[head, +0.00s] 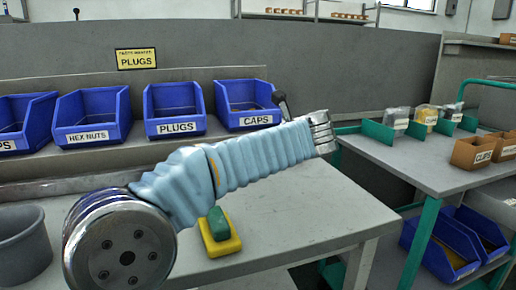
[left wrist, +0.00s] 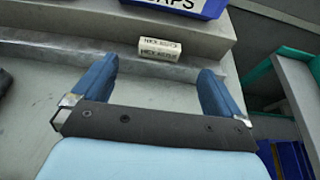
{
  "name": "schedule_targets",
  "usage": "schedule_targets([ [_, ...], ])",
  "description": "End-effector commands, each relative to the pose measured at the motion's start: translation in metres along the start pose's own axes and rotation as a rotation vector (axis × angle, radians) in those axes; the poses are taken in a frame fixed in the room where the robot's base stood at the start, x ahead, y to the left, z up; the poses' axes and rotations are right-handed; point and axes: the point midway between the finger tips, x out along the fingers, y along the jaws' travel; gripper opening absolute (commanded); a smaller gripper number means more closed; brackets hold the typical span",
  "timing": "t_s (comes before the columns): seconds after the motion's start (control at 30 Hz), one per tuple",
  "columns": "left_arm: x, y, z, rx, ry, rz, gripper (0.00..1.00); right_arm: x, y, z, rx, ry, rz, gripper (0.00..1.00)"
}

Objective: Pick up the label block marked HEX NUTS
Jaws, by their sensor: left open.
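A small cream label block (left wrist: 160,49) lies on the bench near the top centre of the left wrist view. Its dark lettering is small and blurred; it appears to read HEX NUTS. My left gripper (left wrist: 159,68) is open, with its two blue fingers apart and nothing between them. The block lies just beyond the fingertips, roughly centred between them and apart from both. In the head view, my sleeved left arm crosses the bench; I cannot make out the block or the gripper fingers there. My right gripper is in neither view.
Blue bins labelled HEX NUTS (head: 92,120), PLUGS (head: 175,110) and CAPS (head: 246,104) stand along the back. A yellow and green sponge (head: 220,236) lies near the bench front. A grey tub (head: 22,245) stands at left. A second table (head: 430,165) stands at right.

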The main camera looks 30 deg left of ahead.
Motion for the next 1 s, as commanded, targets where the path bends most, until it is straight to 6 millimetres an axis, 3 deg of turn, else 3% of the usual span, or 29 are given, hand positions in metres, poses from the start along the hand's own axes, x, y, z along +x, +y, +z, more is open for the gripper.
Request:
schedule_targets([
  [0.1,0.023,0.000,0.000,0.000,0.000,0.003,1.00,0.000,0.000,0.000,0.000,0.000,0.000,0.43],
  [0.37,0.048,0.000,-0.003,0.001,0.000,0.002,1.00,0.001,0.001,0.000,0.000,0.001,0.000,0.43],
  [0.6,0.084,-0.001,-0.009,0.001,0.000,0.002,1.00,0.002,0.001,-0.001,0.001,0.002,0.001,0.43],
  [0.9,0.090,-0.001,-0.009,-0.001,0.000,-0.002,1.00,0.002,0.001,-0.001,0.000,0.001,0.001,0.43],
  [1.0,0.090,-0.001,-0.009,0.000,0.000,-0.001,0.86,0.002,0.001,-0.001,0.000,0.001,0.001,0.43],
])
